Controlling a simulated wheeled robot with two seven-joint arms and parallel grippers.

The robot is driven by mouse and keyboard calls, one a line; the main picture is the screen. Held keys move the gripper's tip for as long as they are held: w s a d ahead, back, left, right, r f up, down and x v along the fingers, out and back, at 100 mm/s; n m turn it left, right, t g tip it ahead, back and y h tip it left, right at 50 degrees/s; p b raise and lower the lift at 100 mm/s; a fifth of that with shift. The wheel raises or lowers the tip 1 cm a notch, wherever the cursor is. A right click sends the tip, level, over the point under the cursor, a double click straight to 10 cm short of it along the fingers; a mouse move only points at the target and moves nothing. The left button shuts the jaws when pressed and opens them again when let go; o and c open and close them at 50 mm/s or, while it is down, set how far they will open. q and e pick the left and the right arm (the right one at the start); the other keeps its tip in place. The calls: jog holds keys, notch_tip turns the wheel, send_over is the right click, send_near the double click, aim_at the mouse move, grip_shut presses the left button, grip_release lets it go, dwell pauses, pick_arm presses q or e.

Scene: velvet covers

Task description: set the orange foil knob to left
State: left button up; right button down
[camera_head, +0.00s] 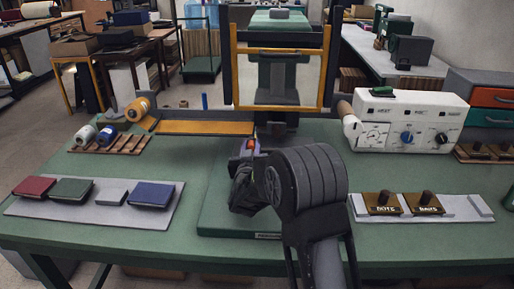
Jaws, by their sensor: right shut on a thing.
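My right gripper (250,155) is over the middle of the press bed, its arm coming from the lower right. It is shut on a small orange-red piece (250,145), which shows just beyond its dark body. The piece is mostly hidden, and I cannot tell which way it is turned. A white control box (426,110) stands to the right with a dial, a blue knob (407,137) and a dark knob (441,139). My left gripper is not in view.
The press's yellow frame (279,52) rises behind my gripper. An orange roll (137,108) and other rolls stand at left. Several books lie on a grey mat (90,213) at front left. Two brass stamps (383,203) (422,203) stand at right. Green table is clear between.

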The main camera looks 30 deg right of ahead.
jog(key=shift+w+a, duration=0.1)
jog(key=shift+a, duration=0.1)
jog(key=c, duration=1.2)
grip_release()
jog(key=shift+o, duration=0.2)
jog(key=v, duration=0.7)
jog(key=shift+s+a+b, duration=0.25)
jog(key=shift+s+b, duration=0.05)
jog(key=shift+b, duration=0.05)
